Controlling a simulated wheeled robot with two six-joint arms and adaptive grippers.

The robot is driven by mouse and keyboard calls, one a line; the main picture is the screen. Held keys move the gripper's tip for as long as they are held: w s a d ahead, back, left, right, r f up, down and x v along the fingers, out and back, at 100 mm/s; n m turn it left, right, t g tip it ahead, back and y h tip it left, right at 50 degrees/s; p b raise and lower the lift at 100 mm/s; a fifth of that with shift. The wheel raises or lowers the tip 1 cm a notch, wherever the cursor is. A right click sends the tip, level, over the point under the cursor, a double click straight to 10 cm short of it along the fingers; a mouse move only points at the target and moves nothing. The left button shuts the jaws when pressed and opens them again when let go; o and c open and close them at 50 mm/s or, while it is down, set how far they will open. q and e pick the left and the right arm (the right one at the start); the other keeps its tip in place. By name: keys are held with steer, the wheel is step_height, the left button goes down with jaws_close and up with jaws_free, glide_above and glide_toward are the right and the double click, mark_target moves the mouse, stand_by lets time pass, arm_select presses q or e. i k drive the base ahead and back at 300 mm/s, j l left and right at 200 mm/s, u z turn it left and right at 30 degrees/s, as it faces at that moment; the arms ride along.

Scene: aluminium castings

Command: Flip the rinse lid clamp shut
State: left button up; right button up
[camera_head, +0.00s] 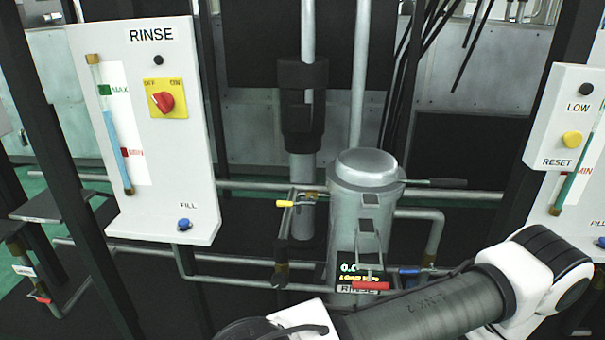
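The rinse vessel (345,215) is an upright grey metal cylinder right of centre. Its domed lid (366,165) sits level on top. Small square metal plates (369,198) are on its front below the lid. A red-handled lever (371,286), which looks like the clamp handle, hangs low at the front on thin metal arms, in front of a dark display and a RINSE label (356,289). Whether it grips the lid is not clear. A grey and white arm of mine crosses the lower right, below the vessel. Neither gripper's fingers show.
A white RINSE panel (165,205) with a red knob (163,102) stands at the left. Another panel (572,120) is at the right. A yellow-handled valve (285,203), a blue handle (409,271) and pipes crowd both sides of the vessel.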

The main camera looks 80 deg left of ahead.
mark_target(369, 270)
steer(key=u, duration=1.85)
steer(key=k+j, duration=0.05)
